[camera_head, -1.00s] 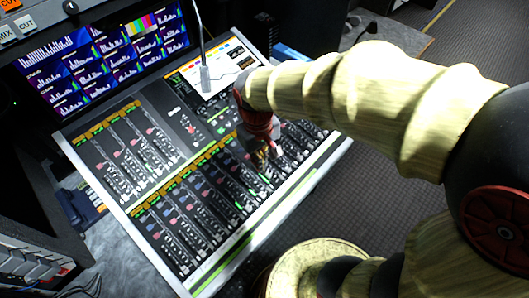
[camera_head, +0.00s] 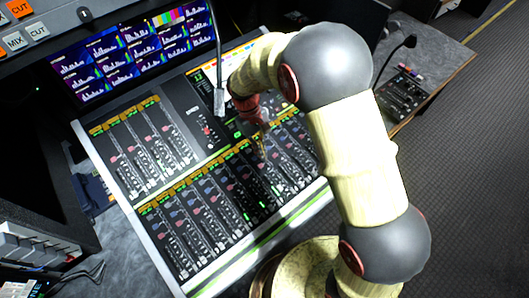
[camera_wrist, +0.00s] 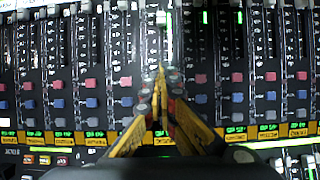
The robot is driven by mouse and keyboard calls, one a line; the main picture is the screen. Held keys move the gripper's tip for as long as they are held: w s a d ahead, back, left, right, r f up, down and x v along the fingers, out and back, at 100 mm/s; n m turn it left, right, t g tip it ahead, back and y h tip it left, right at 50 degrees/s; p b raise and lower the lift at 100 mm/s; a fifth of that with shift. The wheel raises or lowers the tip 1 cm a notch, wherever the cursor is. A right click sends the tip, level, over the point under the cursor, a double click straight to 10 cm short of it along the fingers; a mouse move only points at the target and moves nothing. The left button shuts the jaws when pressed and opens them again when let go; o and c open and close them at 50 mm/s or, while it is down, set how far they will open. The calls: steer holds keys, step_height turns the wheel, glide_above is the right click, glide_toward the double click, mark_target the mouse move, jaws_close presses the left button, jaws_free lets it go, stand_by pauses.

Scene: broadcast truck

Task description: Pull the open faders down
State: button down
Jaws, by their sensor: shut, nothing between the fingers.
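The mixing console (camera_head: 150,212) has two banks of channel strips with red and blue caps. In the head view my gripper (camera_head: 262,150) is over the front bank, right of its middle. In the wrist view my gripper (camera_wrist: 160,72) is shut, its yellow fingers meeting at the tips over one strip, with nothing between them. A pale cap (camera_wrist: 161,18) with a green glow lies beyond the tips. Red caps (camera_wrist: 125,81) and blue caps (camera_wrist: 91,102) sit on neighbouring strips. My fingers cover part of the strip below them. I cannot tell whether the tips touch it, or which faders are open.
A screen with meters (camera_head: 125,58) stands behind the console. A gooseneck microphone (camera_head: 219,98) rises near the arm. A second desk with a small panel (camera_head: 402,92) is at the right. Dark floor (camera_head: 470,190) lies clear at the right.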

mark_target(281, 187)
steer(key=b+x, duration=0.1)
steer(key=x, duration=0.6)
steer(key=s, duration=0.1)
steer(key=s+d, duration=0.1)
steer(key=shift+s+d+f+b, duration=0.2)
steer(key=shift+s+d+b, duration=0.15)
steer(key=shift+b, duration=0.05)
steer(key=shift+s+d, duration=0.25)
steer(key=shift+s, duration=0.05)
steer(key=s, duration=0.1)
steer(key=s+d, duration=0.1)
steer(key=s+d+p, duration=0.1)
steer(key=shift+s+d+f, duration=0.25)
steer(key=shift+s+f, duration=0.1)
steer(key=shift+s, duration=0.05)
steer(key=shift+w, duration=0.1)
steer(key=shift+a, duration=0.1)
